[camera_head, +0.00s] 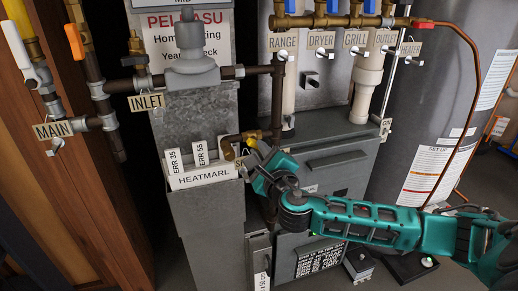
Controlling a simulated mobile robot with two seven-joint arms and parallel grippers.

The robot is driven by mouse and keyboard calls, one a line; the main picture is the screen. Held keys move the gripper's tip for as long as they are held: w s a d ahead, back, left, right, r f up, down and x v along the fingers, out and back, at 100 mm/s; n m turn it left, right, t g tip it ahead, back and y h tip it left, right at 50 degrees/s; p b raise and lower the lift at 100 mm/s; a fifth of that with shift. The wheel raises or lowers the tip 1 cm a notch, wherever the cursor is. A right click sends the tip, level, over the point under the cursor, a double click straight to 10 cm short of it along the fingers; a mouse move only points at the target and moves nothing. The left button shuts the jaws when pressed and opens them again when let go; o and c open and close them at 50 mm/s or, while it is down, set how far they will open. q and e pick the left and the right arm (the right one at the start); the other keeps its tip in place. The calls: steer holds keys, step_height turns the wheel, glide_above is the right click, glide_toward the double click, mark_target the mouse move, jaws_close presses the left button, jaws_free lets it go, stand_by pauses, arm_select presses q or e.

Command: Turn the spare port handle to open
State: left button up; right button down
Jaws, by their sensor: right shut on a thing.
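The spare port is a short brass pipe fitting (249,136) in the middle of the camera_head view, beside the grey metal column. A tag starting with "S" (239,163) hangs just below it and is partly covered by my gripper. My right gripper (256,158) reaches in from the right and is shut on the spare port handle at this fitting. The handle is mostly hidden by the fingers, so I cannot tell its angle. My left gripper is not in view.
The INLET tag (147,102) and MAIN valve (28,62) are at left. A HEATMARL box (205,176) with ERR cards sits close beside my gripper. A grey tank (428,110) stands at right.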

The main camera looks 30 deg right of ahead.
steer(key=n, duration=0.3)
steer(key=shift+n, duration=0.3)
steer(key=n, duration=0.4)
steer(key=c, duration=1)
jaws_free()
steer(key=v, duration=0.7)
